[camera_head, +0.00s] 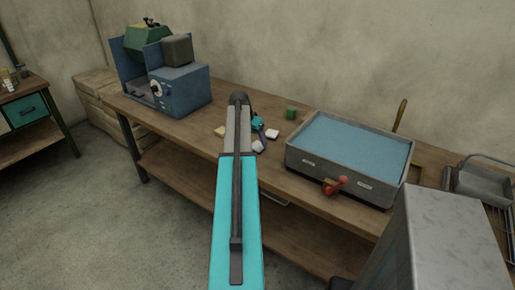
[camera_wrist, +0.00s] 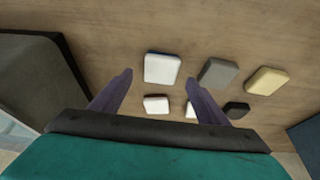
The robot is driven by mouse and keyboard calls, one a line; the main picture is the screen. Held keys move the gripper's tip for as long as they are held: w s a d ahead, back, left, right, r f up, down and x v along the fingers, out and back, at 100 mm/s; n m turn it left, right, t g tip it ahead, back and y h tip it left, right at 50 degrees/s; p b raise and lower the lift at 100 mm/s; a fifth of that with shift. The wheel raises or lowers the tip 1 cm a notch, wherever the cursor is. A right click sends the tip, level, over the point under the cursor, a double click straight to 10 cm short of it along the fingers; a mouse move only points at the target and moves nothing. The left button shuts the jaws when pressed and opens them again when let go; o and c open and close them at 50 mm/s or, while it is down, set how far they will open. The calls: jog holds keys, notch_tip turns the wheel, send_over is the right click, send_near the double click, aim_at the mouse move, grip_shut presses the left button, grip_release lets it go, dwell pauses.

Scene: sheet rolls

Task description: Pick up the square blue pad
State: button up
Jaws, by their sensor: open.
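In the wrist view, several small pads lie on the wooden bench. One pad (camera_wrist: 162,68) has a pale, nearly white top and a blue edge; it is the only one showing blue. My gripper (camera_wrist: 158,80) is open, its two purple fingers on either side of this pad, with nothing held. Whether the fingers are level with the pad or above it, I cannot tell. In the head view, my gripper (camera_head: 262,137) is over the bench, partly hidden behind my arm, close to two white pads (camera_head: 272,134) (camera_head: 257,146).
Nearby are grey (camera_wrist: 217,72), yellow (camera_wrist: 267,80), black (camera_wrist: 236,110) and two whitish pads (camera_wrist: 156,104) (camera_wrist: 190,111). A water-filled grey vat (camera_head: 300,161) stands right of my gripper, a green block (camera_head: 291,112) behind, a blue machine (camera_head: 185,92) left.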

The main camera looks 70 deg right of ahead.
aim_at(258, 145)
jog(key=shift+p+x, duration=0.7)
jog(key=shift+x, duration=1.55)
jog(key=shift+w+a, duration=0.1)
jog(key=c, duration=1.2)
jog(key=shift+r, duration=0.2)
jog(key=shift+r+b, duration=0.65)
jog(key=shift+r, duration=0.55)
jog(key=shift+a+r, duration=0.1)
jog(key=shift+r, duration=0.25)
jog(key=s+a+b, duration=0.1)
jog(key=a, duration=0.4)
jog(key=s+a+r+b, duration=0.1)
jog(key=s+a, duration=0.1)
jog(key=a, duration=0.3)
jog(key=s+a+b, duration=0.1)
jog(key=s+a, duration=0.1)
jog(key=a, duration=0.2)
jog(key=shift+s+a+r, duration=0.25)
jog(key=shift+a, duration=0.15)
